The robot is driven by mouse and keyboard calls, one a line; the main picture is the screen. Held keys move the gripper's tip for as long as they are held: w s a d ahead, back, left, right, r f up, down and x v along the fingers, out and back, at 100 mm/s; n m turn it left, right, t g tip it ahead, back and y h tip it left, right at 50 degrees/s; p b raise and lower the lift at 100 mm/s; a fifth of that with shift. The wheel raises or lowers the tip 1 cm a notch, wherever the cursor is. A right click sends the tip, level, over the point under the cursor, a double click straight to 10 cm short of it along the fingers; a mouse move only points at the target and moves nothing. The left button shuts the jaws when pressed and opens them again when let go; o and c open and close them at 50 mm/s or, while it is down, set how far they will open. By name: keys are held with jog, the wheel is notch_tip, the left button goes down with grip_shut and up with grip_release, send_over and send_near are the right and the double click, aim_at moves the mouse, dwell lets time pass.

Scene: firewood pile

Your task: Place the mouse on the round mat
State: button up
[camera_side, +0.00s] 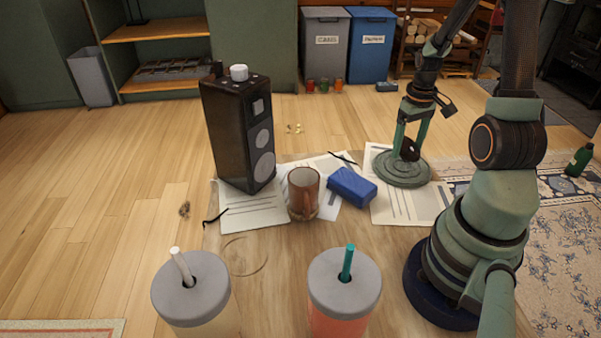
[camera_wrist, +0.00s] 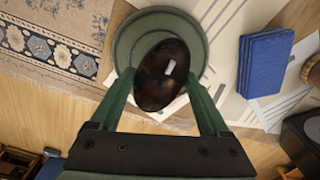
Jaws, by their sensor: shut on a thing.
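The mouse (camera_wrist: 152,88) is a dark brown, glossy oval with a pale scroll wheel. My gripper (camera_wrist: 160,80) is shut on it, one green finger on each side. The round mat (camera_wrist: 130,50) is green with raised rings and lies behind the mouse in the wrist view. In the side view, my gripper (camera_side: 409,145) points down with the mouse (camera_side: 409,152) between its fingers, over the round mat (camera_side: 403,178). I cannot tell whether the mouse touches the mat.
A blue box (camera_side: 352,187) and a brown mug (camera_side: 303,194) stand left of the mat on papers (camera_side: 250,215). A black speaker (camera_side: 228,135) stands farther left. Two lidded cups (camera_side: 192,285) (camera_side: 344,285) are in front.

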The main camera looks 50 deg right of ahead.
aim_at(405, 156)
jog(key=shift+f, duration=1.8)
jog(key=o, duration=1.2)
jog(key=shift+f, duration=0.1)
jog(key=shift+o, duration=0.2)
notch_tip(405, 156, up, 12)
jog(key=shift+f, duration=0.1)
jog(key=w+a+r+n+t, duration=0.1)
jog(key=a+r, duration=0.3)
jog(key=a, duration=0.4)
jog(key=w+a+r+n+t, duration=0.2)
jog(key=w+a+r, duration=0.1)
jog(key=a, duration=0.6)
jog(key=w+a+r+n+t, duration=0.2)
jog(key=a+r, duration=0.2)
jog(key=a, duration=0.5)
jog(key=shift+w+r+t, duration=0.15)
jog(key=shift+r+t, duration=0.15)
jog(key=shift+r, duration=0.1)
